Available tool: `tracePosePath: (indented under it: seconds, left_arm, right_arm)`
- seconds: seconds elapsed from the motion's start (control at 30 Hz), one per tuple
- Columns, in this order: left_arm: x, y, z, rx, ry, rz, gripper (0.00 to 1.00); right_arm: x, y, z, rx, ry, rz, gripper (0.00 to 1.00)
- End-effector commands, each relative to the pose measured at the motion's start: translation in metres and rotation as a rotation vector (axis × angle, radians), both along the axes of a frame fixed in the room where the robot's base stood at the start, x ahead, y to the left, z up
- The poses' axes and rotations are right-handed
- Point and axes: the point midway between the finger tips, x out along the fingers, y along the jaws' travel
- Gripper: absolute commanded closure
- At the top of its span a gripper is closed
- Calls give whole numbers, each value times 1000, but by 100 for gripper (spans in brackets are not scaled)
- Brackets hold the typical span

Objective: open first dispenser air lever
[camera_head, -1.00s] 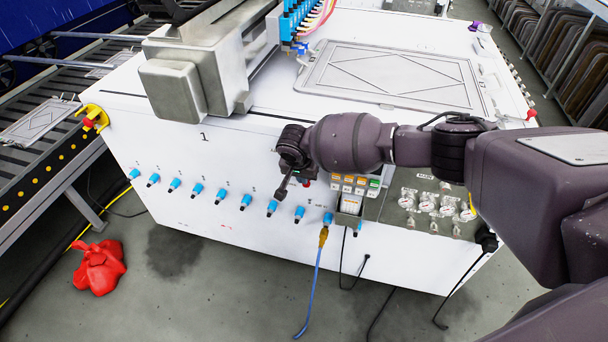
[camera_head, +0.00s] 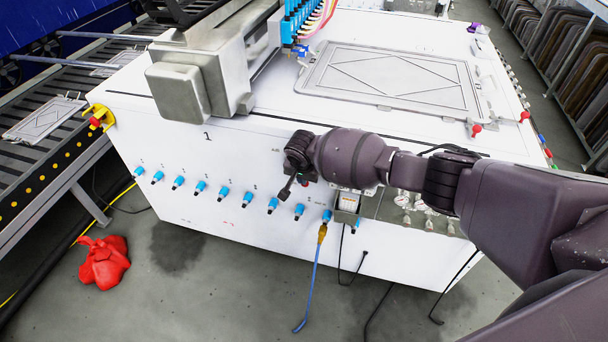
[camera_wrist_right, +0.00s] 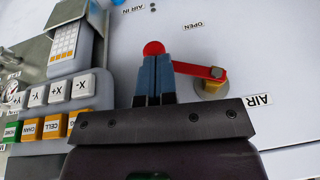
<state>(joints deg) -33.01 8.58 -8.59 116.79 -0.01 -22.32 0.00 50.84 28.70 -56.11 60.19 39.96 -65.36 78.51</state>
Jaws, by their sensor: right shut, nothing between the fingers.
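In the right wrist view a red air lever (camera_wrist_right: 198,69) sits on a brass-coloured pivot (camera_wrist_right: 210,88) on the white panel, between the labels "AIR" (camera_wrist_right: 258,100) and "OPEN" (camera_wrist_right: 193,25). It points left, and its far part is hidden behind my right gripper. My right gripper (camera_wrist_right: 154,58) is shut and empty, its blue-grey fingers over or beside the lever; I cannot tell whether they touch it. A round red knob (camera_wrist_right: 153,48) shows at the fingertips; whether it belongs to the lever is unclear. In the head view my right gripper (camera_head: 286,193) is at the machine's front panel. My left gripper is not in view.
A keypad (camera_wrist_right: 62,112) and a handheld control unit (camera_wrist_right: 66,45) are left of the fingers. Several blue fittings (camera_head: 222,196) line the front panel, one with a blue hose (camera_head: 312,280). A red bag (camera_head: 103,262) lies on the floor, left.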

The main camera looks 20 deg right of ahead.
Motion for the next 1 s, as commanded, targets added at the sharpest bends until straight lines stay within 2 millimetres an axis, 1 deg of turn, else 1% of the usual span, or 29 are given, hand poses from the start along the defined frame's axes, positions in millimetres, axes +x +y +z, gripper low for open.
tracePosePath:
  seconds: [0.03, 0.1, 0.43, 0.53, 0.7, 1.0]
  left_arm:
    - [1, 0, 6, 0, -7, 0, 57]
    - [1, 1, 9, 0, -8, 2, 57]
    - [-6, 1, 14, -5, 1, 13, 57]
    - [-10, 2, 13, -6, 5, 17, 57]
    - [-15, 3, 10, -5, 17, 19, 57]
    - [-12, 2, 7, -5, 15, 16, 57]
  right_arm:
    - [-1, 0, 2, 13, -8, -4, 100]
    - [-1, 0, 2, 34, -21, -4, 100]
    - [-1, 0, -9, 150, -98, -5, 100]
    - [-1, 1, -12, 184, -122, -3, 100]
    - [-1, 1, -20, 180, -118, -3, 100]
    - [1, 4, -39, 191, -124, -3, 100]
